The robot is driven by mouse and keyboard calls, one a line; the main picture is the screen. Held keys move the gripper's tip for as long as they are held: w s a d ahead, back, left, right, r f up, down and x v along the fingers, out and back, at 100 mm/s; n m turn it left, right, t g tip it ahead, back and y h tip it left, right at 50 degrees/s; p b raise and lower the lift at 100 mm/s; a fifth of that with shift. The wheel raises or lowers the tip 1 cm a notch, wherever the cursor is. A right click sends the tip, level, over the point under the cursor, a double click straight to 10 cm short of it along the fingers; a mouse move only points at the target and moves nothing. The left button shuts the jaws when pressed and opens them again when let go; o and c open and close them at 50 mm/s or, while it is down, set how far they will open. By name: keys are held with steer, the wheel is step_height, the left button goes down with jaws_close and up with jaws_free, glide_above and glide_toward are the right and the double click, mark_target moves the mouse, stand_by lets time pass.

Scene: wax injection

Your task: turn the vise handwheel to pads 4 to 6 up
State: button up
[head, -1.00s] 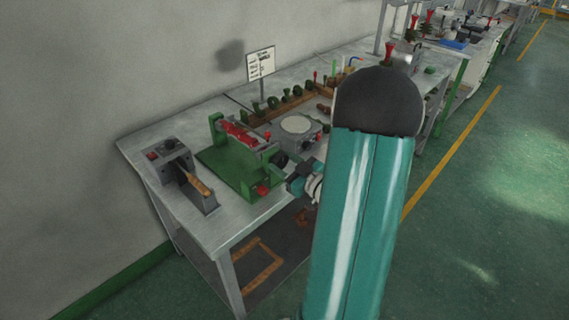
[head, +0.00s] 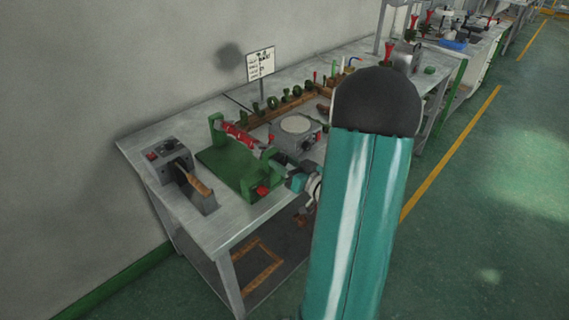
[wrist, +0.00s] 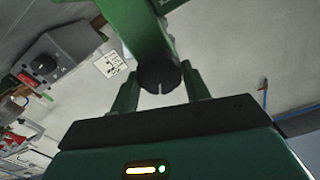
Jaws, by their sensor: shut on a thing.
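The vise is a green frame (head: 222,171) on the bench, with a red bar (head: 239,136) lying across between its two uprights. Lighter patches show along the bar; I cannot read any pad numbers. The handwheel (wrist: 161,75) is a dark round knob with a slot in its face, next to the green upright in the wrist view. My gripper (wrist: 161,84) has a green finger on each side of the handwheel and is shut on it. In the head view my wrist (head: 298,180) is at the vise's right end, and my arm hides the fingers.
A grey device with a wooden handle (head: 199,186) stands left of the vise. A grey box with a round pale top (head: 296,125) stands behind to the right. A sign (head: 261,64) and a wooden rack (head: 268,117) of green pieces are at the back.

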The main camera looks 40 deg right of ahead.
steer(key=shift+f+m, duration=0.1)
steer(key=shift+m, duration=3.8)
steer(key=shift+f+m, duration=0.1)
steer(key=shift+m, duration=1.8)
steer(key=shift+s+m, duration=0.1)
steer(key=shift+m, duration=1.8)
steer(key=shift+f+m, duration=0.1)
steer(key=shift+m, duration=7.6)
